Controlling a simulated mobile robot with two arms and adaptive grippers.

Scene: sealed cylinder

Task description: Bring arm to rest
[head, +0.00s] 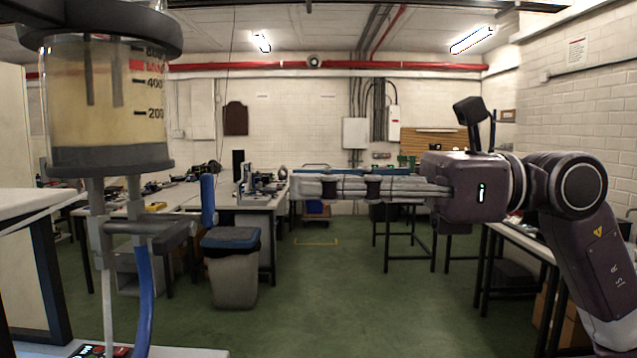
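The sealed cylinder (105,105) stands upright close by at the left. It is clear with scale marks, holds a yellowish liquid, and has a dark lid and dark base. My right arm comes in from the right, raised and bent, with its gripper (305,187) pointing left across the middle of the view. The gripper is well to the right of the cylinder and apart from it. Its fingers are seen side-on and overlap, so their gap is hidden. I see nothing clearly held in it. My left gripper is not in view.
Grey rods and a blue tube (145,290) run below the cylinder. A grey bin (232,275) stands on the green floor (330,315). Cluttered workbenches (250,202) stand behind it, and another table (525,240) is at the right. The middle floor is clear.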

